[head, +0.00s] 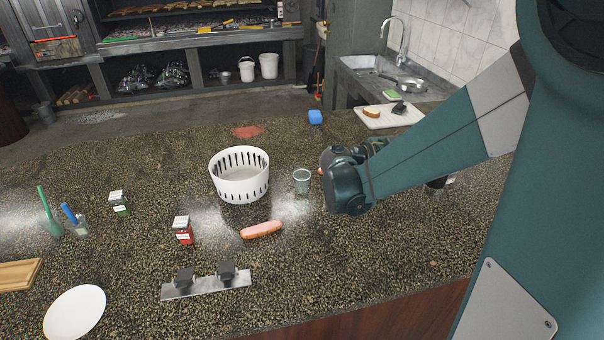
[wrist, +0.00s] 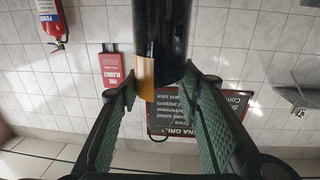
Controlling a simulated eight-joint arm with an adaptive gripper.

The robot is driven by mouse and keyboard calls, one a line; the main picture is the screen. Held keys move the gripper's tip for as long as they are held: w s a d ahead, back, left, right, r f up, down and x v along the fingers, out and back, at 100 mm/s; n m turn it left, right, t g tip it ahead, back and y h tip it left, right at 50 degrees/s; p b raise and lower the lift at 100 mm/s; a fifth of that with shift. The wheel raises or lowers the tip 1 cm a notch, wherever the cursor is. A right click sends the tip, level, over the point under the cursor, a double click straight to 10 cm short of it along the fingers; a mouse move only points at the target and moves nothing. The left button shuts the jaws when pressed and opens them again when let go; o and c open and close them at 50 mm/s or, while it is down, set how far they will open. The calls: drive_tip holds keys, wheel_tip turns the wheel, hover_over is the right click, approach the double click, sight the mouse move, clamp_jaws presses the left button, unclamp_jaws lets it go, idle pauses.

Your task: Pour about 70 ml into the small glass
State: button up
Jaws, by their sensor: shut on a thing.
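The small glass (head: 302,182) stands upright on the speckled counter, right of the white slotted basket. It looks clear and greenish; I cannot make out any liquid in it. My gripper (wrist: 160,88) is shut on a dark bottle (wrist: 160,40) with an orange-yellow label, which shows between the green finger pads in the wrist view. In the head view my arm's end is just right of the glass, and my wrist hides most of the fingers and the bottle. The bottle's mouth and its tilt cannot be told.
The white slotted basket (head: 239,183) stands close left of the glass. A metal strip with black knobs (head: 206,287) is nearer. A white board (head: 385,119) lies behind.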

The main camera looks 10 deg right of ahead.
drive_tip(key=w+n+t+y+b, duration=0.1)
drive_tip(key=w+n+t+y, duration=0.1)
drive_tip(key=w+n+t, duration=0.65)
drive_tip(key=w+n+t+y, duration=0.15)
drive_tip(key=w+t, duration=0.35)
drive_tip(key=w, duration=0.9)
drive_tip(key=w+a+n+t+y+b, duration=0.1)
drive_tip(key=w+a+n+t+y, duration=0.4)
drive_tip(key=w+a+y, duration=0.3)
drive_tip(key=s+a+n+g+y+b, duration=0.1)
drive_tip(key=s+a+n+y, duration=0.1)
drive_tip(key=a+n+y, duration=0.45)
drive_tip(key=s+a+n+g+y+b, duration=0.1)
drive_tip(key=s+a+n+y, duration=0.25)
drive_tip(key=a+y, duration=0.65)
wheel_tip(320, 180, down, 10)
drive_tip(key=shift+w+d+f+n, duration=0.25)
drive_tip(key=shift+w+d+n, duration=0.05)
drive_tip(key=shift+w, duration=0.05)
drive_tip(key=shift+r+n+g+p, duration=0.1)
drive_tip(key=shift+n+g+p, duration=0.15)
drive_tip(key=shift+n+p, duration=0.15)
